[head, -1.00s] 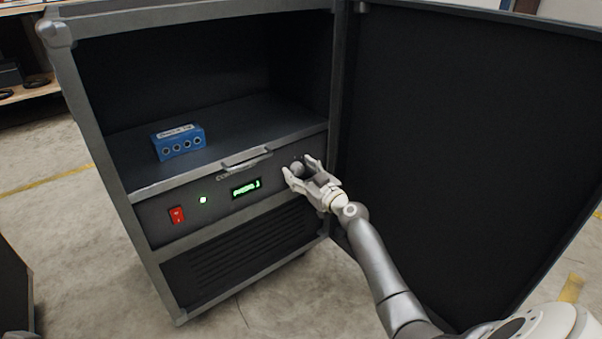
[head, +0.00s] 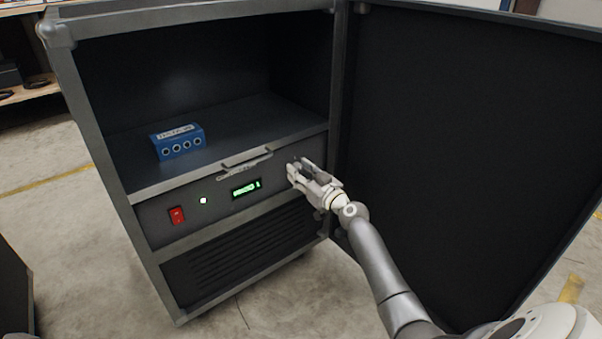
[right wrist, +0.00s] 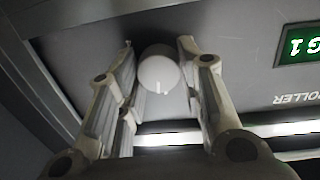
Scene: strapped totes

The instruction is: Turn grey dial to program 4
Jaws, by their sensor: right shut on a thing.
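The grey dial (right wrist: 160,72) is round with a short white mark on its face, which points toward the bottom of the right wrist view. My right gripper (head: 296,172) is shut on the dial, one finger on each side of it. In the head view the fingers hide most of the dial. A green lit display (head: 246,189) is on the same panel, and its last character looks like a 1; part of it also shows upside down in the right wrist view (right wrist: 299,46). My left gripper is not in view.
The dark control panel (head: 222,211) also carries a red switch (head: 177,215), a small lit lamp (head: 203,201) and a handle (head: 246,159). A blue box (head: 177,142) stands on the shelf above. The open cabinet door (head: 465,150) is close on the right of my arm.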

